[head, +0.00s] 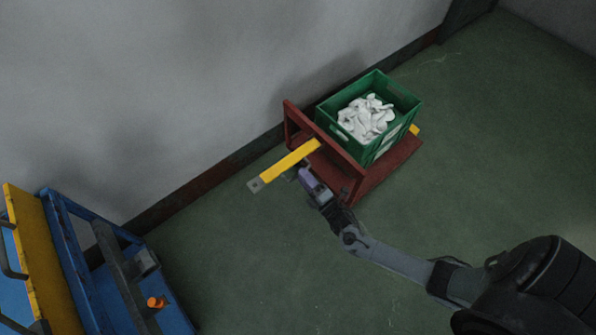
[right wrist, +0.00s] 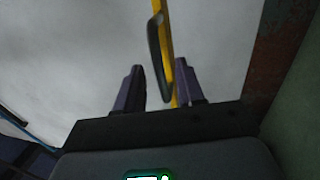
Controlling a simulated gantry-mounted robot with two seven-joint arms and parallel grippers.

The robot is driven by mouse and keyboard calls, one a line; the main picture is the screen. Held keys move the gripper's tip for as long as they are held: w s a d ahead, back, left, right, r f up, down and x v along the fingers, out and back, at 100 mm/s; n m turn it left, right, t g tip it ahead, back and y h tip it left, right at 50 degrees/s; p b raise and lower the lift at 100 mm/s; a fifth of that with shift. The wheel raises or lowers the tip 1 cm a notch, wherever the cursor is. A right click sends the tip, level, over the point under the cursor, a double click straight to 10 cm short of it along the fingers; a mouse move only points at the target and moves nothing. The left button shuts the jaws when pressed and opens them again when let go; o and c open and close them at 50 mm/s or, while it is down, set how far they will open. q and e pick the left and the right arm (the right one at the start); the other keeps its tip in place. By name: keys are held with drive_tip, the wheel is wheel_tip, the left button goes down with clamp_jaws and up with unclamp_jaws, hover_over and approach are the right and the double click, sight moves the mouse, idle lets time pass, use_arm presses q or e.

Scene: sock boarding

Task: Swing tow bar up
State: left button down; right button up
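The yellow tow bar (head: 284,166) sticks out toward the lower left from the red cart (head: 385,176) and ends in a grey tip with a hole. In the right wrist view the yellow bar (right wrist: 166,20) runs upward with a black handle (right wrist: 153,48) beside it. My right gripper (head: 303,172) is at the bar's lower side, near its middle. Its purple fingers are apart, and the handle's lower end lies between them, closer to the right finger. A gap shows on the left; contact on the right cannot be told. My left gripper is not in view.
A green crate (head: 388,149) of white socks (head: 367,117) sits on the cart. The cart stands close to the grey wall (head: 180,90). A blue frame (head: 68,240) with a yellow panel (head: 40,262) stands at lower left. Green floor around is mostly clear.

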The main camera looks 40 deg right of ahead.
drive_tip(key=w, duration=0.2)
drive_tip(key=w+b, duration=0.1)
drive_tip(key=w, duration=0.1)
drive_tip(key=shift+a+r, duration=0.1)
drive_tip(key=shift+r, duration=0.3)
drive_tip(key=shift+w+r, duration=0.1)
clamp_jaws()
